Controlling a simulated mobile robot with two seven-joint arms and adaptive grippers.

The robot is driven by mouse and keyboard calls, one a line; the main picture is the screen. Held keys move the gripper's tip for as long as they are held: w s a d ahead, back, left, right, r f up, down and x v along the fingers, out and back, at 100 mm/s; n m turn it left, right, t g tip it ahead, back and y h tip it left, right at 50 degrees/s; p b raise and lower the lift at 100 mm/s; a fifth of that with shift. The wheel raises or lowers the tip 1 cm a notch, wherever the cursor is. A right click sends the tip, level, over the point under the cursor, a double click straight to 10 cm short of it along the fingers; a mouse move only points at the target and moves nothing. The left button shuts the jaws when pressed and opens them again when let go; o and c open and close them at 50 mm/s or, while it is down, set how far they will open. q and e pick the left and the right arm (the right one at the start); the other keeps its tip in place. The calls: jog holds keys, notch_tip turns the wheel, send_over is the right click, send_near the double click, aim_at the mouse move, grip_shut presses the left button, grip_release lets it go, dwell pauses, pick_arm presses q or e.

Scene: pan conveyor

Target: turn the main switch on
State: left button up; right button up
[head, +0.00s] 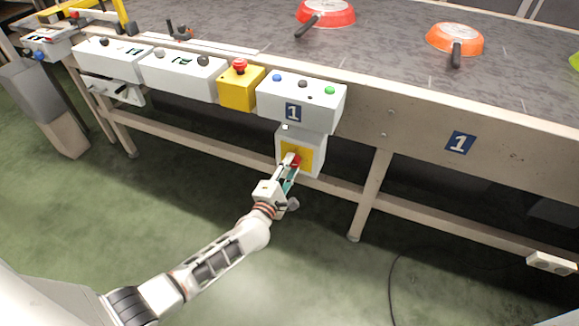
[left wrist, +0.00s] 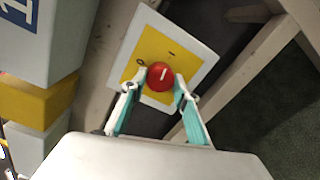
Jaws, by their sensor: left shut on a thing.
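The main switch is a red round knob with a white mark (left wrist: 161,76) on a yellow plate (left wrist: 148,49) of a white box. In the head view the switch box (head: 314,166) hangs under the control panel marked 1. My left gripper (left wrist: 155,88) is shut on the red knob, one fingertip on each side of it. It also shows in the head view (head: 291,168), reaching up to the box from below. In the left wrist view the white mark on the knob looks slightly tilted. My right gripper is not in view.
Above the box are the white control panel (head: 300,101) with buttons and a yellow box with a red emergency button (head: 240,68). Orange pans (head: 455,39) lie on the conveyor (head: 400,60). A table leg (head: 369,195) stands right of the switch.

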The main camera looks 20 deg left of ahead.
pick_arm(q)
jog(key=shift+m, duration=0.3)
dwell(0.4)
jog(key=o, duration=1.1)
jog(key=s, duration=1.2)
jog(key=shift+a+r, duration=0.2)
